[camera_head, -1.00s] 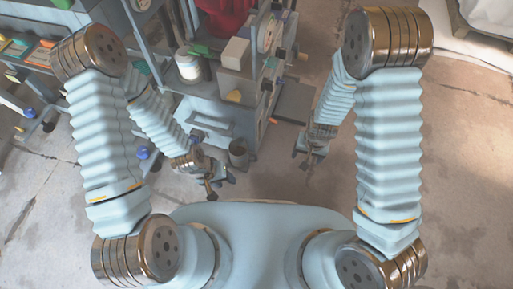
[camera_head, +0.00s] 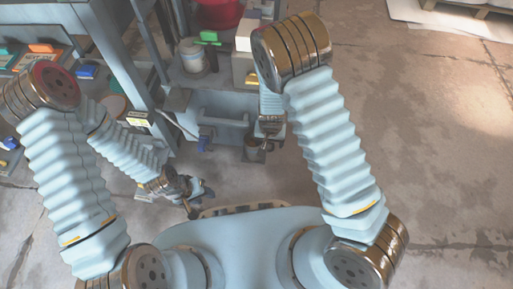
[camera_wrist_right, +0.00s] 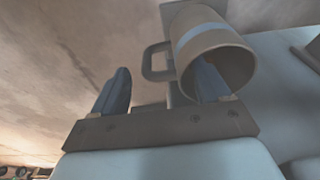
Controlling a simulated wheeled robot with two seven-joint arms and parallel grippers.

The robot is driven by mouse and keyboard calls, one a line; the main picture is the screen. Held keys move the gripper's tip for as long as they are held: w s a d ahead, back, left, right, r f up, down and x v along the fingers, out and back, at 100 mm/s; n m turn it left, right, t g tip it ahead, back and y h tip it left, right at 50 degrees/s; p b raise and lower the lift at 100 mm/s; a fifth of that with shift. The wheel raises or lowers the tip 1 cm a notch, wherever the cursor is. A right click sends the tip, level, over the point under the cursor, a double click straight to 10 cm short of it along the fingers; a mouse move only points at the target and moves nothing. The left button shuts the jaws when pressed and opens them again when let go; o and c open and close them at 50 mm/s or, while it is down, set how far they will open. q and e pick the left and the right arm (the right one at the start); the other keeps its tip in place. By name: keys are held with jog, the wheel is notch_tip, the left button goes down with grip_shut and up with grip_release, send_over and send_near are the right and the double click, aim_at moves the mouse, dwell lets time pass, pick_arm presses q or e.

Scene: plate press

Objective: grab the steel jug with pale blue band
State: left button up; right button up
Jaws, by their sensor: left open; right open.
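The steel jug with the pale blue band (camera_wrist_right: 198,36) shows in the right wrist view, mouth toward the camera and handle (camera_wrist_right: 157,62) to the left. In the head view the jug (camera_head: 252,154) is small, beside the grey cabinet's front and partly hidden by my right gripper (camera_head: 267,146). In the wrist view the right gripper (camera_wrist_right: 161,78) is open. Its left finger is clear of the jug, its right finger overlaps the mouth, and the handle shows between them. I cannot tell whether anything touches. My left gripper (camera_head: 196,196) is open and empty, lower left of the jug.
The grey cabinet (camera_head: 225,108) stands behind the jug. On it are a white pot (camera_head: 192,56) and a red bowl (camera_head: 218,14). Shelves with coloured items (camera_head: 42,50) stand at the left.

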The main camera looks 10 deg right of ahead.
notch_tip(320, 180, down, 4)
jog(key=shift+r+b, duration=0.1)
jog(key=shift+b, duration=0.4)
jog(key=shift+w, duration=0.1)
jog(key=c, duration=1.4)
